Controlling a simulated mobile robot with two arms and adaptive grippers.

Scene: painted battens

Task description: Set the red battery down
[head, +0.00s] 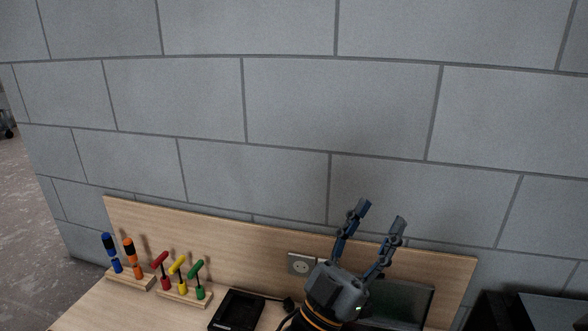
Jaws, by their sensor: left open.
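I see no red battery in the head view. My left gripper (381,214) is open, with nothing between its two fingers. It points upward in front of the wooden back panel and the grey block wall. A black tray-like device (237,311), perhaps a charger, lies on the bench to the left of the gripper. My right gripper is not in view.
On the wooden bench (100,306), a rack holds blue and orange screwdrivers (131,252). A second rack holds red, yellow and green T-handled tools (178,266). A socket (300,267) is on the back panel (232,237). A dark screen-like panel (412,302) stands behind my arm.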

